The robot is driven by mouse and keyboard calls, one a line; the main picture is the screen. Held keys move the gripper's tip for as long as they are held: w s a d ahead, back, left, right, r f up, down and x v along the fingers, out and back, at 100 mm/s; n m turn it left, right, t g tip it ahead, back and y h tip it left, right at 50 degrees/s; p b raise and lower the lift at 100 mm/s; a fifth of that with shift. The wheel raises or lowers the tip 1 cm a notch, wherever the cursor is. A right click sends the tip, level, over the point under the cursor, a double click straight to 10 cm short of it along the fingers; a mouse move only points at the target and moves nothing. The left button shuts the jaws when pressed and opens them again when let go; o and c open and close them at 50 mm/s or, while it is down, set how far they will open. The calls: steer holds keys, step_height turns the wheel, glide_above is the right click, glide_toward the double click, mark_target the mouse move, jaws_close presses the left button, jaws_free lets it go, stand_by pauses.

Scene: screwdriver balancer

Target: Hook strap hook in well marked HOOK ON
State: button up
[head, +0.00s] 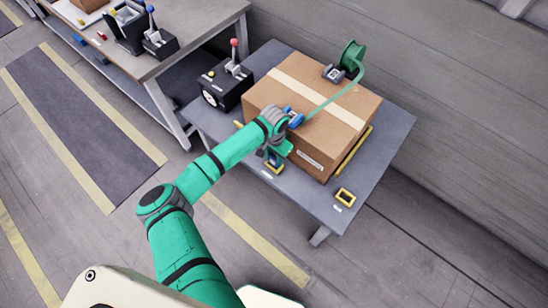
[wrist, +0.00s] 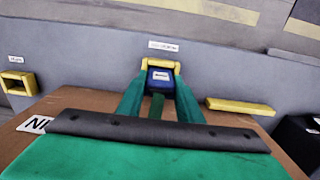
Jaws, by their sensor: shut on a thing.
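My gripper (head: 272,155) is low at the front face of the carton, in front of the table's front edge side. In the wrist view its two green fingers are shut on the blue strap hook (wrist: 160,78), which bears a white label. A yellow-framed well (wrist: 161,63) shows right behind the hook; in the head view this well (head: 275,168) lies under the gripper. I cannot tell whether the hook is inside it or just above. The label by it is too small to read. The green strap (head: 328,104) runs over the carton from the reel (head: 352,54).
The carton (head: 286,98) fills the middle of the grey table (head: 391,138). A second yellow well (head: 345,197) is at the front right. A yellow bar (head: 354,149) lies right of the carton. A black lever box (head: 226,84) stands left. A workbench (head: 180,50) is further left.

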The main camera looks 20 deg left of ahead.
steer(key=shift+f, duration=0.4)
stand_by(0.7)
steer(key=o, duration=1.3)
step_height(320, 180, up, 11)
steer(key=shift+f, duration=0.1)
